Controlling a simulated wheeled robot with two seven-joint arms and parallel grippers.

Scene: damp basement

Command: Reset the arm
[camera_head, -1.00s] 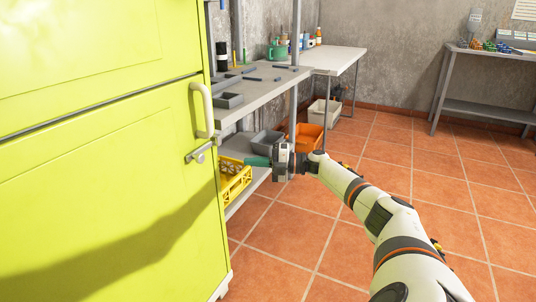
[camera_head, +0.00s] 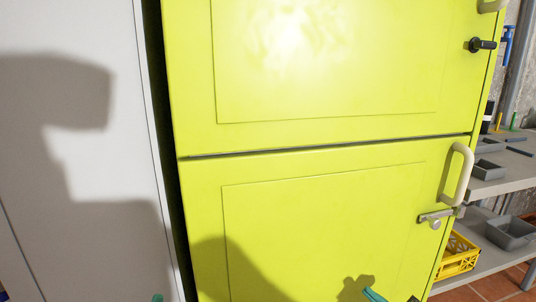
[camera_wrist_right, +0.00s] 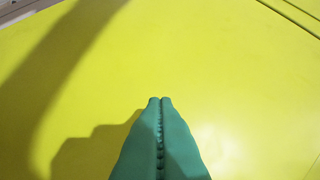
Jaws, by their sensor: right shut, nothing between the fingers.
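My right gripper (camera_head: 374,295) shows only as a green fingertip at the bottom edge of the head view, in front of the lower yellow-green door. In the right wrist view its two green fingers (camera_wrist_right: 160,100) are pressed together with nothing between them, and they point at a plain yellow surface. A small green tip of my left gripper (camera_head: 158,298) shows at the bottom edge left of centre. Its jaws are too cut off to read. The rest of both arms is out of the head view.
The tall yellow-green cabinet (camera_head: 320,165) fills the middle, its doors shut. Its lower door has a pale handle (camera_head: 458,175) and a latch (camera_head: 436,218). A white panel (camera_head: 95,150) stands left. At right are a grey shelf (camera_head: 500,185) and a yellow crate (camera_head: 458,255).

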